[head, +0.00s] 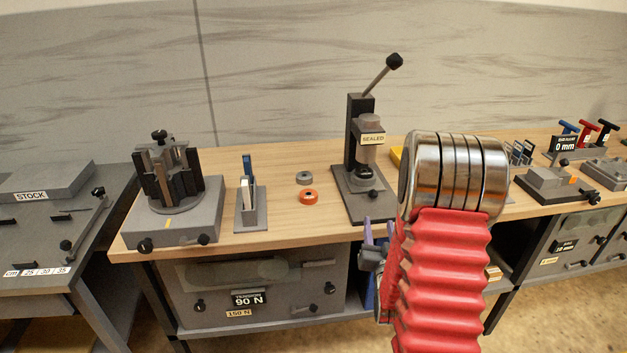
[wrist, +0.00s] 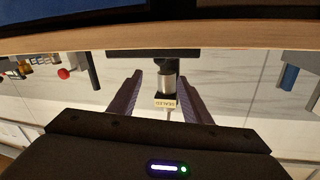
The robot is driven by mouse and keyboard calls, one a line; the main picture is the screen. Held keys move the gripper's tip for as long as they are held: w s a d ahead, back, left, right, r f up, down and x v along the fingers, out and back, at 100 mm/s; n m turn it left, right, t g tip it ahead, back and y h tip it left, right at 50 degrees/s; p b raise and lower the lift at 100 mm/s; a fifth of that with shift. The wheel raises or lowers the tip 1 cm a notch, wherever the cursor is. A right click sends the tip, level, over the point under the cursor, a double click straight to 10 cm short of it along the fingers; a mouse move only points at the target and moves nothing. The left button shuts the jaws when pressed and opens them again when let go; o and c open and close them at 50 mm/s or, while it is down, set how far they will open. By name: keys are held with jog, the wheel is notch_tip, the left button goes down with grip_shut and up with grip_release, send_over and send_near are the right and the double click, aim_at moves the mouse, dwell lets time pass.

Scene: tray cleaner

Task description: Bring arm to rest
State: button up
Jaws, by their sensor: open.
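My arm shows in the head view as a red bellows sleeve (head: 440,290) with a metal joint on top, at the right of centre in front of the bench. My gripper (wrist: 160,77) shows in the wrist view with its two purple fingers apart and nothing between them. In the head view my gripper is mostly hidden behind the arm, in front of the bench edge. The wrist picture is upside down. Between the fingers, farther off, stands the lever press (head: 366,150) with a "SEALED" label; it also shows in the wrist view (wrist: 168,84).
The wooden bench (head: 270,228) carries a clamp fixture (head: 170,180), a small upright holder (head: 250,205), a grey ring (head: 304,177) and an orange ring (head: 309,197). Coloured-handle tools (head: 586,130) stand at the right. A grey drawer unit (head: 255,285) sits below. A stock table (head: 45,225) stands left.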

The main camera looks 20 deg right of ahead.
jog(key=s+a+r+n+g+y, duration=0.1)
jog(key=a+r+n+g+y, duration=0.15)
jog(key=a+r, duration=0.4)
jog(key=a+r+n+g+y, duration=0.2)
jog(key=a+r+y, duration=0.1)
jog(key=a, duration=0.7)
jog(key=s+a+r+n+g+y, duration=0.1)
jog(key=s+a+r+g, duration=0.1)
jog(key=s+a, duration=0.5)
jog(key=s+a+r+n+g+y, duration=0.1)
jog(key=s+a+g, duration=0.3)
jog(key=s, duration=1.1)
jog(key=a+r+n, duration=0.1)
jog(key=a, duration=0.2)
jog(key=shift+a+r+y, duration=0.2)
jog(key=shift+a+y, duration=0.05)
jog(key=shift+y, duration=0.1)
